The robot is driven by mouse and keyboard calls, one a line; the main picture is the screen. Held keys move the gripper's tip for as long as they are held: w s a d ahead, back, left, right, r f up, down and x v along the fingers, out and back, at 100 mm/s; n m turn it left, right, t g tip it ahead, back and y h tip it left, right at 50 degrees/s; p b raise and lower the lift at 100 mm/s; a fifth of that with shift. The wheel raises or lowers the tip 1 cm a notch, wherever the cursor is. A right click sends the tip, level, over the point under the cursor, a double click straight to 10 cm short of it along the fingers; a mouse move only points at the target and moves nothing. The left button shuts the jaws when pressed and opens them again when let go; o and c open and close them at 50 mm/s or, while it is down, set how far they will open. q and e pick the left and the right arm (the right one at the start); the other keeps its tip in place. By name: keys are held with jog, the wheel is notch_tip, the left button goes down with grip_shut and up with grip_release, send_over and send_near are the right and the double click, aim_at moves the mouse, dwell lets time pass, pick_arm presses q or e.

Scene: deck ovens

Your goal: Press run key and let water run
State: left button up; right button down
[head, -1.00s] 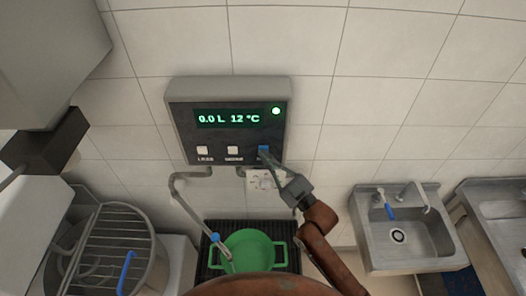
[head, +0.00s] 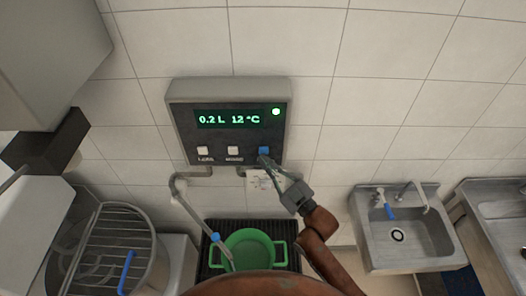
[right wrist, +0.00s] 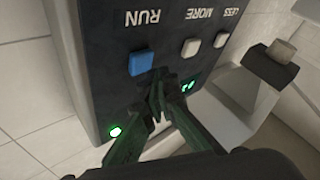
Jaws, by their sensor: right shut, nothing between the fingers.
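The water meter box (head: 182,122) is on the tiled wall, its display (head: 235,118) reading 0.2 L 12 °C beside a lit green lamp (head: 276,112). The blue run key (head: 264,150) is at the right end of the key row; it also shows in the right wrist view (right wrist: 142,62), labelled RUN. My right gripper (head: 267,160) is shut and empty, its fingertips (right wrist: 155,97) close to the run key; I cannot tell whether they touch it. The green pot (head: 279,252) sits below the spout pipe (head: 190,212). I cannot make out a water stream. My left gripper is not in view.
Two white keys (head: 203,151) sit left of the run key. A steel basin with a wire rack (head: 118,240) stands at left. A sink (head: 400,215) with blue-handled tap is at right. The pot stands on a dark grate (head: 295,230).

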jog(key=shift+s+p, duration=0.75)
jog(key=shift+s, duration=1.8)
